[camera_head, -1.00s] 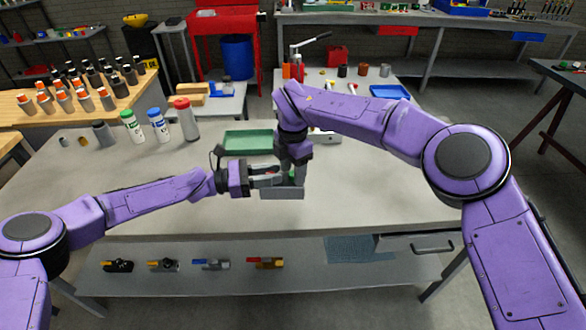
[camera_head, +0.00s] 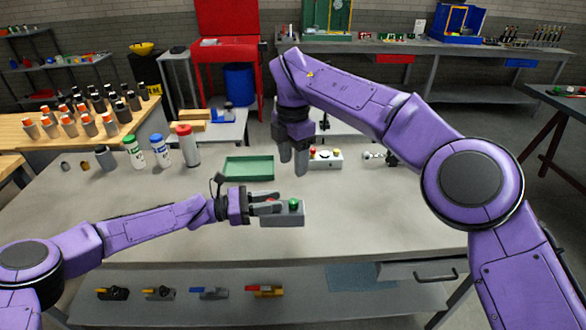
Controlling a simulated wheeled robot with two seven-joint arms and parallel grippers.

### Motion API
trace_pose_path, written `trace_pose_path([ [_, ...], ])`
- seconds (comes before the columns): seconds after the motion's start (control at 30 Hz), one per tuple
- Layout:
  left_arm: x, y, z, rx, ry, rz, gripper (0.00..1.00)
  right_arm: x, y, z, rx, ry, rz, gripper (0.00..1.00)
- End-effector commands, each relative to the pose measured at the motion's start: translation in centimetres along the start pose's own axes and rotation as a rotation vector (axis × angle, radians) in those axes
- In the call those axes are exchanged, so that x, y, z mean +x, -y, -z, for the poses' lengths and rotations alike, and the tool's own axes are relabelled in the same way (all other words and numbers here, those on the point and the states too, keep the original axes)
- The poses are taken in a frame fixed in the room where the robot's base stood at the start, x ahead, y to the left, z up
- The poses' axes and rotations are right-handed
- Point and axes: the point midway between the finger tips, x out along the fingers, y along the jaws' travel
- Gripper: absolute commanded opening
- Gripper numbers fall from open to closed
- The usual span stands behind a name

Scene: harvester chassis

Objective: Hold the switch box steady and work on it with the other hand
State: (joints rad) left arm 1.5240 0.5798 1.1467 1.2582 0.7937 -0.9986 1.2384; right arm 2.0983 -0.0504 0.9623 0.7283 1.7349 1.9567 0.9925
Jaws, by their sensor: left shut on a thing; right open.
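The switch box (camera_head: 284,218) is a small grey box with a green button (camera_head: 293,204) on top and a red button (camera_head: 270,201) to its left, partly covered by a finger. My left gripper (camera_head: 264,207) comes in from the left and is shut on the box's left part, holding it near the table's front. My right gripper (camera_head: 294,160) points down, open and empty, above and behind the box, apart from it. I cannot tell whether the box touches the table.
A second grey box with buttons (camera_head: 325,163) stands behind, right of the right gripper. A green tray (camera_head: 249,168) lies behind the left gripper. Several bottles (camera_head: 160,152) stand at the table's left. A small metal piece (camera_head: 374,156) lies at the right. The table's left middle is clear.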

Motion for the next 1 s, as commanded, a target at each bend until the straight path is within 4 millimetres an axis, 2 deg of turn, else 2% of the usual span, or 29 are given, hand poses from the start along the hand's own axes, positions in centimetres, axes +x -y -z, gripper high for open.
trace_pose_path([
  [0.27,0.0,0.0,-0.1,0.001,0.002,0.0,0.0,0.0,0.0,0.0,0.0,0.0,0.0,0.53],
  [0.3,0.0,0.0,-0.1,0.001,0.002,0.0,0.44,0.0,0.0,0.0,0.0,0.0,0.0,0.53],
  [0.37,0.0,0.0,-0.1,0.001,0.002,0.0,0.61,0.0,0.0,0.0,0.0,0.0,0.0,0.53],
  [0.7,-0.5,-0.1,0.0,0.001,0.0,-0.001,0.61,0.1,0.0,0.0,0.0,0.0,0.0,0.53],
  [0.87,-3.8,-0.1,-0.1,0.002,0.0,-0.005,0.61,0.1,0.0,0.0,0.0,0.0,0.0,0.53],
  [1.0,-7.5,-0.1,-0.1,0.001,0.001,-0.005,0.61,0.1,0.0,0.0,0.0,0.0,0.0,0.53],
])
